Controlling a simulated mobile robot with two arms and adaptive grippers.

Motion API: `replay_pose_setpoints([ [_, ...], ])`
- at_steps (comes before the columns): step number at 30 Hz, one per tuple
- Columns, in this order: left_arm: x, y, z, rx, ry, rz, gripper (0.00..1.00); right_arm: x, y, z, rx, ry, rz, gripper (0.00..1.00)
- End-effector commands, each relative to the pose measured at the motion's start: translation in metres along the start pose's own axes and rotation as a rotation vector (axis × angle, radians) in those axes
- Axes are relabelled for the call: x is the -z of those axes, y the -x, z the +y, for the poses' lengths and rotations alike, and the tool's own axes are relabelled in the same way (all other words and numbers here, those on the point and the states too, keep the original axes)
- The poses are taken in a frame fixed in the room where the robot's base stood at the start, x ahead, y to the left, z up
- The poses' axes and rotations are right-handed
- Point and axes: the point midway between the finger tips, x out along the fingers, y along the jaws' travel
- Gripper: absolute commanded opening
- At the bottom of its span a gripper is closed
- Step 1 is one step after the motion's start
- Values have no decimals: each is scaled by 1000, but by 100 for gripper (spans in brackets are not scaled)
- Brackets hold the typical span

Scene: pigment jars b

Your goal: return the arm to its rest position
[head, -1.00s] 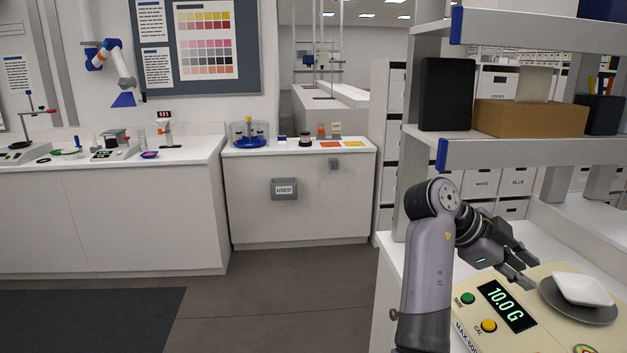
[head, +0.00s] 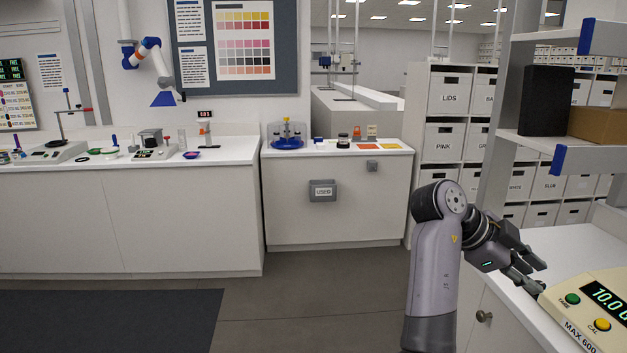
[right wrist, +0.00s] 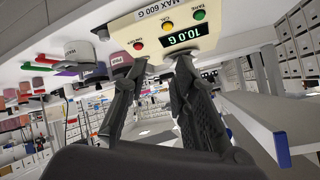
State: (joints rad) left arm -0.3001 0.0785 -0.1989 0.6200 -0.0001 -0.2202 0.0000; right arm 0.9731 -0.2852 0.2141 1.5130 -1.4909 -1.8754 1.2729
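My right arm folds up at the right of the head view, and its gripper (head: 537,277) points right, beside the near left corner of the cream scale (head: 562,318). In the right wrist view the two dark fingers of that gripper (right wrist: 160,66) are apart with nothing between them. The scale (right wrist: 150,32) shows beyond the fingertips there, its display reading 10.0 G. Whether the gripper touches the scale cannot be told from the head view. My left gripper is not in view.
The scale stands on a white counter (head: 510,318) under a grey shelf (head: 590,158) holding a black box (head: 546,100). A low cabinet with a grey USED bin (head: 322,191) stands ahead. The floor (head: 310,305) between is clear.

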Motion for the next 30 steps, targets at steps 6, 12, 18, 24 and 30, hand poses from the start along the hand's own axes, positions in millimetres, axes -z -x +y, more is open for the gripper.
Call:
replay_pose_setpoints([
  [6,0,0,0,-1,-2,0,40,-24,-14,-6,46,117,9,25],
  [12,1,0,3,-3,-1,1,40,-62,-34,-11,118,292,12,25],
  [18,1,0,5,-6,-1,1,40,-122,-63,-8,210,538,2,25],
  [24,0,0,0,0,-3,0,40,-212,-108,20,328,871,-38,25],
  [30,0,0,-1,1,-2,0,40,-324,-168,103,471,1271,-147,25],
])
